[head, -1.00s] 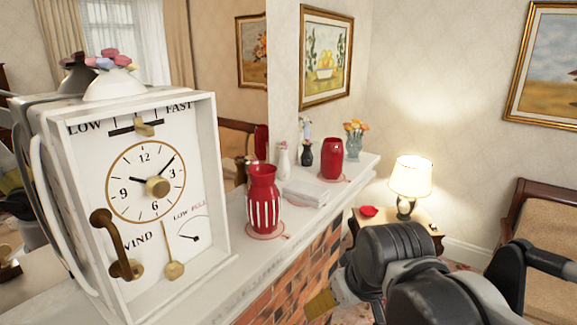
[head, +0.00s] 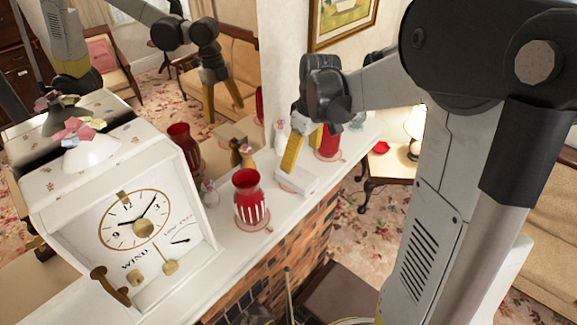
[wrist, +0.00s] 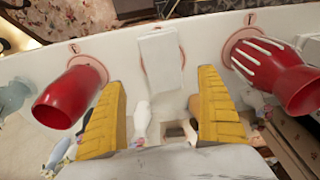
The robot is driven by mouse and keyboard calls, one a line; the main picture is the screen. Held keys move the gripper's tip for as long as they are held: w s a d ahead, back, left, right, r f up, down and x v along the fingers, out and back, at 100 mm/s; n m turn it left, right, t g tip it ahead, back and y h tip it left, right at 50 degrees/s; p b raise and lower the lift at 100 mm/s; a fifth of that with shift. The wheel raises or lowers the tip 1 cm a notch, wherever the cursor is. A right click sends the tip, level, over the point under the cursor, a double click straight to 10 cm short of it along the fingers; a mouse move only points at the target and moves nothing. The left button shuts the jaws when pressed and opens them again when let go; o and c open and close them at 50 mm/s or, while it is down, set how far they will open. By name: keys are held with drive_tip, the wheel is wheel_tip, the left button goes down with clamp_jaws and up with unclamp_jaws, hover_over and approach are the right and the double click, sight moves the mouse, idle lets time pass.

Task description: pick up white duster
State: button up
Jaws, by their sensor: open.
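The white duster appears to be the flat white block (head: 297,182) lying on the mantel between two red vases. In the wrist view the white block (wrist: 160,55) lies ahead of my fingertips, roughly centred between them. My gripper (head: 303,160) is open with its yellow fingers pointing down over the block in the head view. In the wrist view my gripper (wrist: 162,80) has nothing between its fingers at the tips. I cannot tell the exact height of the fingertips above the mantel.
A striped red vase (head: 250,205) stands left of the block and a plain red vase (head: 328,143) stands beyond it. A small white vase (wrist: 143,117) is close behind. A large white clock (head: 130,215) fills the mantel's left. A mirror backs the mantel.

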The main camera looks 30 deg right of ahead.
sight(296, 174)
drive_tip(key=shift+w+f, duration=0.25)
drive_tip(key=shift+f, duration=0.95)
drive_tip(key=shift+w+a+f+p, duration=0.1)
drive_tip(key=shift+a+f+p, duration=0.05)
drive_tip(key=shift+f, duration=0.75)
drive_tip(key=shift+s+a+f+p, duration=0.1)
drive_tip(key=shift+a+f+p, duration=0.1)
drive_tip(key=shift+f, duration=0.75)
drive_tip(key=shift+w+a+f+p, duration=0.1)
drive_tip(key=shift+f+p, duration=0.05)
drive_tip(key=shift+f, duration=0.75)
drive_tip(key=shift+c, duration=1.2)
drive_tip(key=c, duration=1)
